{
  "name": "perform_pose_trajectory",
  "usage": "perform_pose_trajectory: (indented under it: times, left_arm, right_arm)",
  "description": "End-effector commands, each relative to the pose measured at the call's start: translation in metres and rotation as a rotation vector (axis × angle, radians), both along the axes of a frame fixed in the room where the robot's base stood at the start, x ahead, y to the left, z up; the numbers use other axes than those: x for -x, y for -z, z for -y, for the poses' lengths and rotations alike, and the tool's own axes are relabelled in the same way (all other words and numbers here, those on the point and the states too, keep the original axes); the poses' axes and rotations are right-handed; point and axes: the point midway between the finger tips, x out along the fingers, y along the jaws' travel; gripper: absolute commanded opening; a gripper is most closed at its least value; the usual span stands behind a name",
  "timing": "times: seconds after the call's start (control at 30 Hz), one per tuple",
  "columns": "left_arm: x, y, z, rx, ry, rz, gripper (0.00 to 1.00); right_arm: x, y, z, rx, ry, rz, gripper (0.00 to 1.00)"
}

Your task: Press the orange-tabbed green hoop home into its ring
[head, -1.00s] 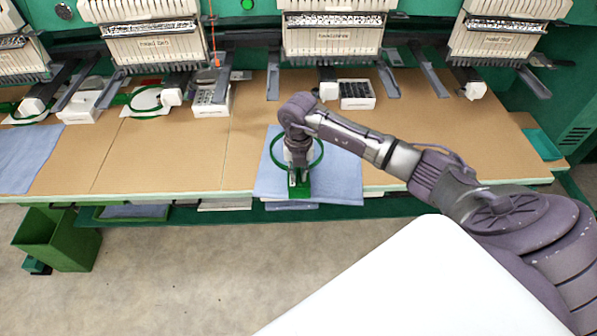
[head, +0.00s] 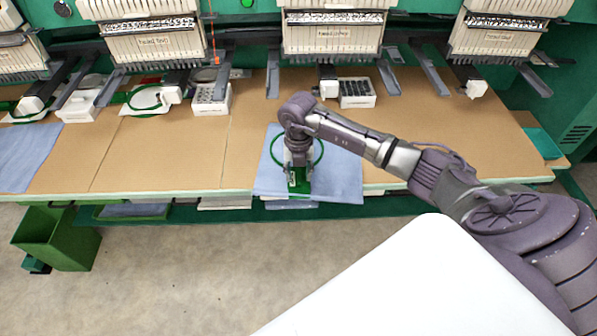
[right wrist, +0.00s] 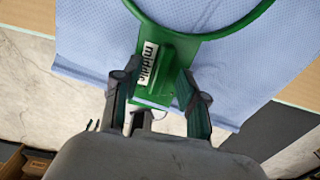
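A green hoop (head: 320,153) lies on a blue cloth at the table's front edge. Its ring also curves across the top of the right wrist view (right wrist: 226,30). A green block (right wrist: 156,72) labelled "middle" sits at the hoop's near side. No orange tab shows on it. I cannot make out a separate outer ring from the hoop. My right gripper (head: 298,180) points down over the near side. In the right wrist view its fingers (right wrist: 156,95) stand apart, one on each side of the block. Any contact is hard to judge. My left gripper is out of view.
The blue cloth (head: 345,180) hangs slightly over the table edge. Another green hoop (head: 130,98) lies further left. White trays (head: 357,92) stand behind, below the machine heads (head: 330,38). A green bin (head: 60,240) is on the floor at left. The tan table (head: 160,150) is clear left of the cloth.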

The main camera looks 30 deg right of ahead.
Motion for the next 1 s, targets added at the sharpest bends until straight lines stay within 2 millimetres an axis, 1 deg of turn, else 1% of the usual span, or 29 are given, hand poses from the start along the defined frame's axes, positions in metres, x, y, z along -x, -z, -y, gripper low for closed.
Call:
perform_pose_trajectory:
  times: [0.23,0.37,0.47,0.7,0.8,0.9,1.0]
  left_arm:
    - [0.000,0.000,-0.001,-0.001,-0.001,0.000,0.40]
    - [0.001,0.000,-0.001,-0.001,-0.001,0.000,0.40]
    - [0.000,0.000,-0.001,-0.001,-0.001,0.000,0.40]
    - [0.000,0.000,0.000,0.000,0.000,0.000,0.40]
    - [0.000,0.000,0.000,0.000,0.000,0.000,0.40]
    - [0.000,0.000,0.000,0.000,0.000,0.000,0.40]
    - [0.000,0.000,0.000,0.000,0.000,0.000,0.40]
  right_arm:
    - [0.000,0.000,0.000,-0.001,0.000,-0.001,0.43]
    - [-0.001,-0.011,0.000,-0.001,0.000,0.003,0.43]
    - [-0.001,-0.028,0.001,0.000,-0.001,0.004,0.43]
    - [-0.001,-0.080,0.000,0.000,-0.001,0.004,0.43]
    - [-0.001,-0.097,0.000,0.001,-0.001,0.004,0.43]
    - [0.000,-0.110,0.000,0.001,0.000,0.001,0.43]
    - [-0.001,-0.117,0.000,0.001,0.001,0.002,0.43]
